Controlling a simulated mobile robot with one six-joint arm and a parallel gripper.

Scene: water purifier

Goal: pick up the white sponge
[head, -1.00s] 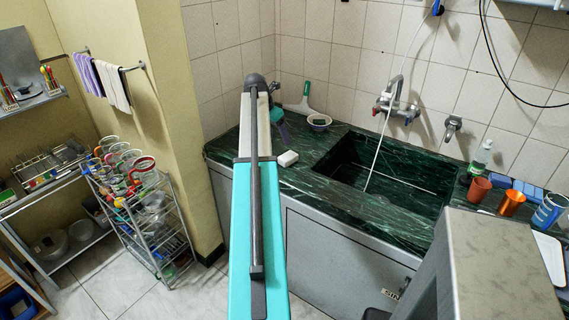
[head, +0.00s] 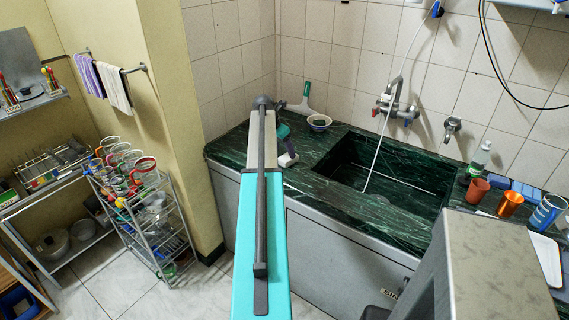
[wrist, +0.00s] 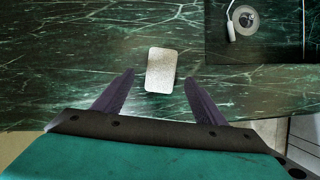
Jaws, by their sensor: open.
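The white sponge (wrist: 161,70) lies flat on the dark green marble counter in the wrist view, just beyond the gap between my fingertips. It also shows in the head view (head: 287,160), partly covered by my gripper. My gripper (wrist: 159,85) is open and empty, with one dark finger on each side of the gap. The sponge is narrower than this gap. In the head view my gripper (head: 289,151) is over the counter's left part; its fingers are hard to make out there.
The sink basin (head: 385,178) opens to the right of the sponge. A squeegee (head: 302,101) and a small bowl (head: 319,121) stand behind, near the wall. Cups (head: 510,204) and a bottle (head: 480,158) are far right. The counter around the sponge is clear.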

